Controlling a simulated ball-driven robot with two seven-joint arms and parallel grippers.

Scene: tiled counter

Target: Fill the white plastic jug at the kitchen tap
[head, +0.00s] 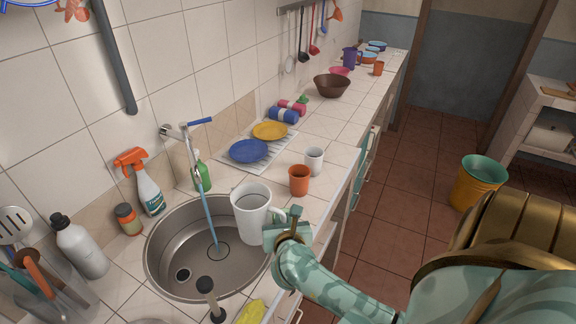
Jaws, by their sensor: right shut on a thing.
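The white plastic jug (251,222) is upright over the right side of the round steel sink (160,277). My right gripper (284,226) is shut on its handle side, to the right of the jug. The wall tap (172,132) has a blue lever (200,121). A pale blue stream of water (207,208) runs down from it into the sink, ending at a ring on the sink floor. The jug is right of the stream and apart from it in the picture. I cannot see the jug's contents. My left gripper is out of view.
An orange cup (299,180) and a white cup (315,161) stand close behind the jug. A green bottle (203,174) and spray bottle (150,190) stand behind the sink. A plunger-like tool (208,293) stands at the front. A rack holds blue (249,151) and yellow (270,131) plates.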

